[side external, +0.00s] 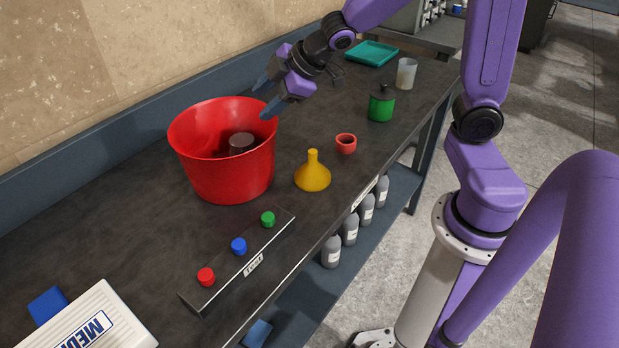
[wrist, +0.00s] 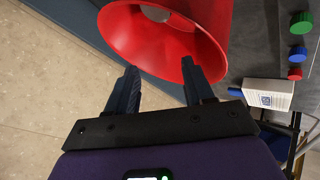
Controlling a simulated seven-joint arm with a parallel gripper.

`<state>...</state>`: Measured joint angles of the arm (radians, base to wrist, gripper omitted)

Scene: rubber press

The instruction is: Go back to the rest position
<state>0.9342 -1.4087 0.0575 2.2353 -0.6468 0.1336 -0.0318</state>
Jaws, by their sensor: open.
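My gripper (side external: 266,96) is open and empty. In the side external view it is in the air just above and beside the right rim of the red bucket (side external: 225,180). In the wrist view my gripper (wrist: 160,80) has its two fingers spread apart, with the red bucket (wrist: 160,45) beyond them. A dark round object (side external: 241,141) lies inside the bucket. Its lower part is hidden by the bucket wall.
On the dark bench are a yellow funnel (side external: 312,178), a red cup (side external: 346,144), a green canister (side external: 381,104), a translucent beaker (side external: 406,74), a teal tray (side external: 371,53) and a button panel (side external: 238,262). A white box (side external: 85,325) sits at the front left. A wall runs behind.

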